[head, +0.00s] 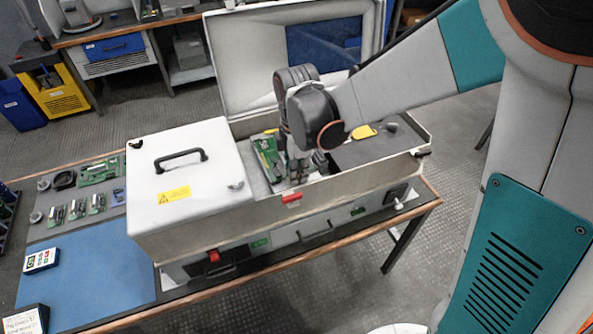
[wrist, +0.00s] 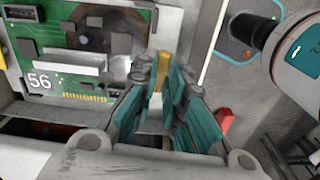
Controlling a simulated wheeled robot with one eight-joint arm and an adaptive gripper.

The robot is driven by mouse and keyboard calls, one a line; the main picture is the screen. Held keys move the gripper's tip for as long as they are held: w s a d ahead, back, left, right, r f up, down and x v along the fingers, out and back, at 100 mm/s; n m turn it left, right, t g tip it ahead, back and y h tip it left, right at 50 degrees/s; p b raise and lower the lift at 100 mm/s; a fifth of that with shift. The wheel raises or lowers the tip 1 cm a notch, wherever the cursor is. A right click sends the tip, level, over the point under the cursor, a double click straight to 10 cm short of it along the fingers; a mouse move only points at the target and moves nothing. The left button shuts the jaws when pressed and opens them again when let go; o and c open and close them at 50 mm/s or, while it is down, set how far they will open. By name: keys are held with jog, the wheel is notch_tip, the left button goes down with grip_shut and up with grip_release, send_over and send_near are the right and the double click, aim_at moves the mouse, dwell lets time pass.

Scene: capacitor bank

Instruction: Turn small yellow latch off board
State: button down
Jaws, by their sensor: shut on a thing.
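The green circuit board (head: 266,156) stands in the open bay of the cabinet. In the wrist view the board (wrist: 115,45) fills the upper left, with chips, a pale heatsink and the number 56. The small yellow latch (wrist: 157,82) is at the board's right side, between my fingertips. My gripper (wrist: 163,72) is shut on the latch, with its teal finger pads on either side of it. In the head view my gripper (head: 297,172) reaches down into the bay just right of the board, and the latch is hidden there.
The cabinet (head: 200,220) has a raised lid behind the bay and a closed white cover (head: 180,172) with a black handle at left. A red part (head: 291,197) sits on its front rim. A blue mat (head: 85,275) lies on the bench at left.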

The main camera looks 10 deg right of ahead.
jog(key=shift+n, duration=0.7)
jog(key=c, duration=1.9)
grip_release()
jog(key=shift+c, duration=0.2)
